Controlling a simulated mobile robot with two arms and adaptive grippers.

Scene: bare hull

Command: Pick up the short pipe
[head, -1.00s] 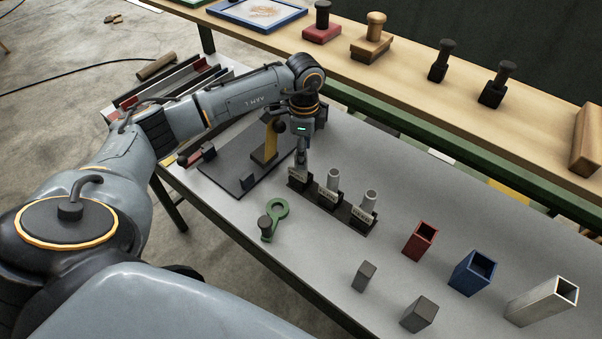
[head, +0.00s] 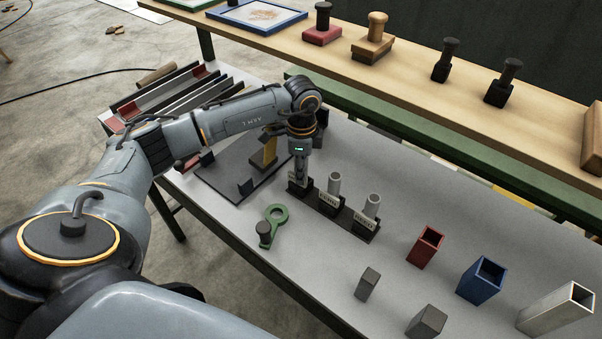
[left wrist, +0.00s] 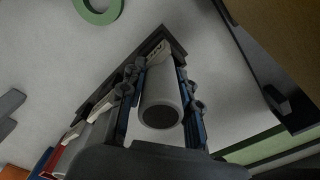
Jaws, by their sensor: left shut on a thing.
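A dark rack (head: 328,207) with small pale labels stands on the grey table. My left gripper (head: 299,174) is at the rack's left end, pointing down. In the left wrist view, its fingers (left wrist: 156,104) are shut on a pale grey pipe, which I take as the short pipe (left wrist: 161,92); its dark round end faces the camera. The pipe is still at its place in the rack, as far as I can see; its lower end is hidden. A middle pipe (head: 334,184) and a right pipe (head: 372,206) stand upright in the rack. My right gripper is not in view.
A green ring-ended tool (head: 278,214) lies in front of the rack. A dark plate with a yellow upright (head: 265,155) is at left. Red (head: 425,248), blue (head: 481,281) and pale (head: 556,309) square tubes stand at right. A wooden shelf (head: 420,88) runs behind.

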